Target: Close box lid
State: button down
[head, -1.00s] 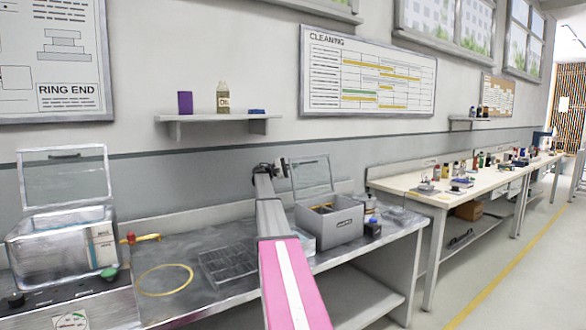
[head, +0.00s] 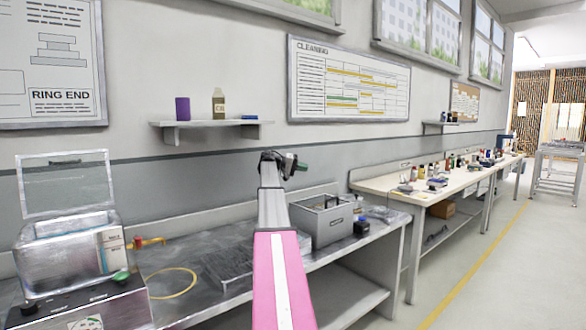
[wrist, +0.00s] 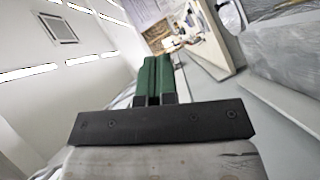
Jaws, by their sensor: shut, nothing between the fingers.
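The grey box (head: 322,228) stands on the metal bench, right of my arm in the head view. My arm hides the box's left edge. My gripper (head: 301,166) is raised above and behind the box's left end, apart from it. In the wrist view, the green fingers of my gripper (wrist: 154,66) are together with nothing between them.
A machine (head: 75,250) with a raised clear lid (head: 65,184) stands at left. A yellow ring (head: 172,282) and a wire tray (head: 228,262) lie on the bench (head: 205,295). A small dark item (head: 361,228) is right of the box. A shelf (head: 210,126) hangs above.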

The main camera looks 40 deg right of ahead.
jog(key=s+f+m+t+y, duration=0.1)
jog(key=s+f+m+t, duration=0.2)
jog(key=s, duration=0.4)
jog(key=m+t+y, duration=0.1)
jog(key=m+t, duration=0.2)
send_over(322, 208)
notch_tip(322, 208, down, 6)
jog(key=shift+w+a+f, duration=0.1)
jog(key=shift+s+f, duration=0.15)
jog(key=shift+f, duration=0.35)
jog(key=shift+s+f, duration=0.15)
jog(key=shift+f, duration=0.35)
jog(key=shift+r, duration=0.45)
jog(key=r, duration=0.2)
jog(key=shift+w+a+r, duration=0.25)
jog(key=shift+w+r, duration=0.1)
jog(key=shift+r, duration=0.05)
jog(key=s+v, duration=0.1)
jog(key=v, duration=0.9)
jog(key=shift+w+r, duration=0.2)
jog(key=shift+r, duration=0.05)
